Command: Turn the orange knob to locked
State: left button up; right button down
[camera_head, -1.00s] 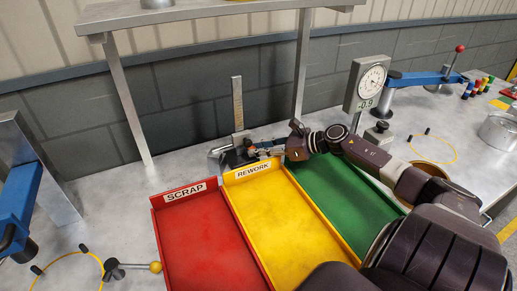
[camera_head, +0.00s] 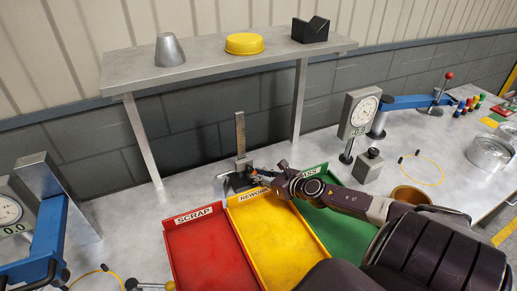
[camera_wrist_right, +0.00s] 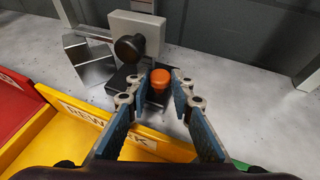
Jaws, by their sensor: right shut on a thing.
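The orange knob (camera_wrist_right: 160,77) sits on the black base of a height gauge, in front of a round black knob (camera_wrist_right: 129,48) and a grey block (camera_wrist_right: 150,30). My right gripper (camera_wrist_right: 161,88) has its fingertips on either side of the orange knob and is shut on it. In the head view the gauge's upright scale (camera_head: 240,134) stands behind the trays, and my right gripper (camera_head: 262,177) reaches its base from the right. The knob is too small there to read its position. No locked mark can be made out. My left gripper is out of view.
Red scrap (camera_head: 205,255), yellow rework (camera_head: 275,245) and green pass (camera_head: 345,232) trays lie in front of the gauge. A metal shelf (camera_head: 215,72) stands behind it. A dial gauge (camera_head: 360,113) stands to the right, with a small grey block (camera_head: 368,166) near it.

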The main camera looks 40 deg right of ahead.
jog(key=m+h+p, duration=0.2)
jog(key=p, duration=0.1)
jog(key=shift+a+r, duration=0.3)
jog(key=shift+w+a+f+m+h+p, duration=0.15)
jog(key=shift+m+h+p, duration=0.3)
jog(key=shift+m+h, duration=0.4)
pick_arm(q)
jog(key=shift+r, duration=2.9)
pick_arm(e)
jog(key=shift+a+f+m+g+h, duration=0.15)
jog(key=shift+m+g+h, duration=0.35)
jog(key=shift+m+h, duration=0.35)
jog(key=shift+a+m+g+h, duration=0.1)
jog(key=shift+m+g+h, duration=0.45)
jog(key=shift+h, duration=0.45)
jog(key=shift+m, duration=0.35)
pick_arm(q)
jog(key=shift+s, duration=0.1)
pick_arm(e)
jog(key=shift+h, duration=0.3)
jog(key=c, duration=1.7)
grip_release()
jog(key=shift+c, duration=0.2)
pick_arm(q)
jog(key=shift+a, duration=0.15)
pick_arm(e)
jog(key=v, duration=1.2)
